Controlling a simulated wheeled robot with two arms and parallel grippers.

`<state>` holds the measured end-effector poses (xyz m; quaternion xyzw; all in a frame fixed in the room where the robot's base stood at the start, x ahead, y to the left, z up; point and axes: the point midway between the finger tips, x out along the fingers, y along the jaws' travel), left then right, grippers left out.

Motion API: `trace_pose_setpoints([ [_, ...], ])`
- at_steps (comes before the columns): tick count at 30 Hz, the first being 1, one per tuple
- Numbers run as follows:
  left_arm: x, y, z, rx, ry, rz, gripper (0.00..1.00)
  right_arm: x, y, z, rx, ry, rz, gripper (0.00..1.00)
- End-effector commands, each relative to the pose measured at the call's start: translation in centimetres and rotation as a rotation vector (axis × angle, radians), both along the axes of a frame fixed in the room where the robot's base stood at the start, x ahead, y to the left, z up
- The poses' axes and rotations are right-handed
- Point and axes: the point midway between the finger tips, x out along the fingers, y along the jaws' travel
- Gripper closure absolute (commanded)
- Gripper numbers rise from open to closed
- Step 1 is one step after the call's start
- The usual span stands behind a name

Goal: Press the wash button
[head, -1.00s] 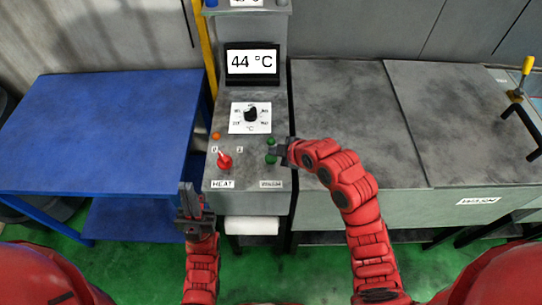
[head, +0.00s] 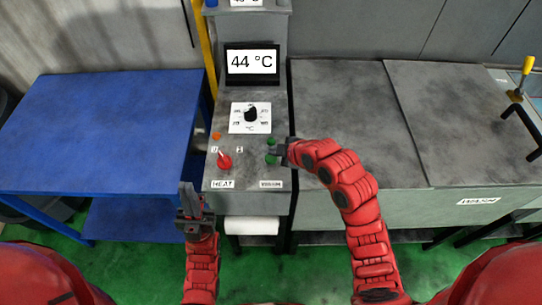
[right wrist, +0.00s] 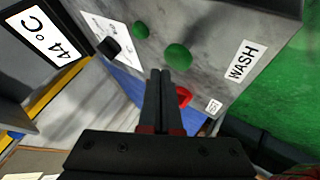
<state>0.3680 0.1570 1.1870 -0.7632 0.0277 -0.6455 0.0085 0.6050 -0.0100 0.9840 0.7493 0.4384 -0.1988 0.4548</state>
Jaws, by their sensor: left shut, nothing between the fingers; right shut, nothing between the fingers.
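The control panel has two green buttons: an upper one (head: 271,142) and a lower one (head: 270,159). In the right wrist view the lower button (right wrist: 179,56) lies nearer the WASH label (right wrist: 241,62), and the other green button (right wrist: 140,30) is further left. My right gripper (head: 277,151) is shut and empty, beside the buttons at their right. In its wrist view the fingertips (right wrist: 160,73) show just left of and below the lower button; I cannot tell whether they touch anything. My left gripper (head: 188,190) is shut and empty, in front of the panel's left edge.
A red HEAT switch (head: 224,161), an orange lamp (head: 216,136) and a black dial (head: 250,115) share the panel. The display (head: 251,62) reads 44 °C. A blue table (head: 105,125) stands left, and a grey machine cover (head: 350,110) lies right.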

Motion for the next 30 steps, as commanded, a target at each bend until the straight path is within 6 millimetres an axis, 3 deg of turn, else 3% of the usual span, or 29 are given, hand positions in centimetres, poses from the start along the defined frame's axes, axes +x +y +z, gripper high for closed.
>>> trace_pose_setpoints([
  [14, 0.0, 0.0, -1.5, 0.0, 0.0, 0.0, 1.0, 0.0, 0.0, -1.0, -0.001, 0.0, -0.001, 1.0],
  [30, 0.0, 0.0, -1.6, 0.0, 0.0, 0.0, 1.0, 0.0, 0.0, -1.0, 0.0, 0.0, 0.0, 1.0],
])
